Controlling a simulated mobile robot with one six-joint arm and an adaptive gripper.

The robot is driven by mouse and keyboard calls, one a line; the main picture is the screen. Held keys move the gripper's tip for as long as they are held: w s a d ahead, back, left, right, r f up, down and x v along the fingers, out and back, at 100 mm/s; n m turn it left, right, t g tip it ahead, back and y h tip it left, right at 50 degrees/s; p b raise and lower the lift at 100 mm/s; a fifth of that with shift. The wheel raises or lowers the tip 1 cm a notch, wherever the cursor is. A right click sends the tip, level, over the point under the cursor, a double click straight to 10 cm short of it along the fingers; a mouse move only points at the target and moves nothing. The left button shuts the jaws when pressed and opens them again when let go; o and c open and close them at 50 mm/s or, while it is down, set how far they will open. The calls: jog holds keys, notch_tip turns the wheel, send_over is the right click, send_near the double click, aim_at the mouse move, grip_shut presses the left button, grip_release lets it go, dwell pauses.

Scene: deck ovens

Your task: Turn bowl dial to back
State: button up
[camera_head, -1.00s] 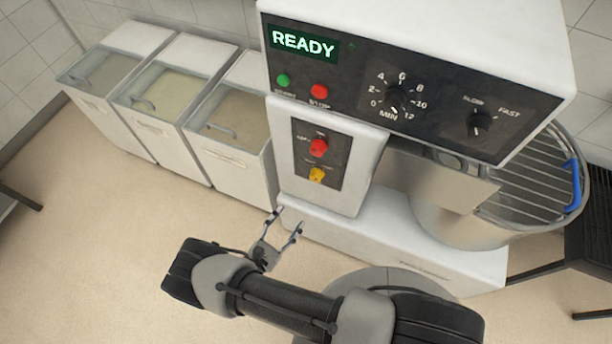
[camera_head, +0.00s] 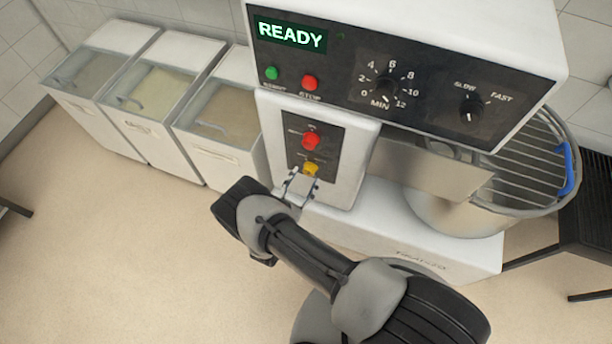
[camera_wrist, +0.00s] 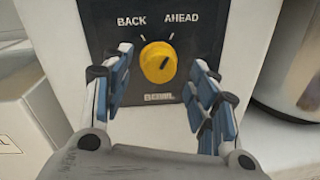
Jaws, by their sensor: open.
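The bowl dial is a yellow round knob (camera_wrist: 158,62) on a black plate (camera_wrist: 202,22) lettered BACK, AHEAD and BOWL in the wrist view. Its dark pointer mark looks turned up and right, toward AHEAD. In the head view the yellow dial (camera_head: 310,169) sits low on the mixer's white column, below a red knob (camera_head: 311,140). My gripper (camera_head: 303,178) is just in front of the dial and partly overlaps it. In the wrist view my gripper (camera_wrist: 160,88) is open, its blue-padded fingers either side of the dial, with no clear contact.
Above are a READY display (camera_head: 290,34), green and red buttons, a minute dial (camera_head: 384,90) and a speed dial (camera_head: 470,107). The steel bowl (camera_head: 455,212) with its wire guard stands right. Several lidded bins (camera_head: 215,150) stand left.

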aim_at(309, 169)
jog(key=shift+x, duration=1.25)
jog(key=shift+c, duration=0.4)
jog(key=c, duration=1)
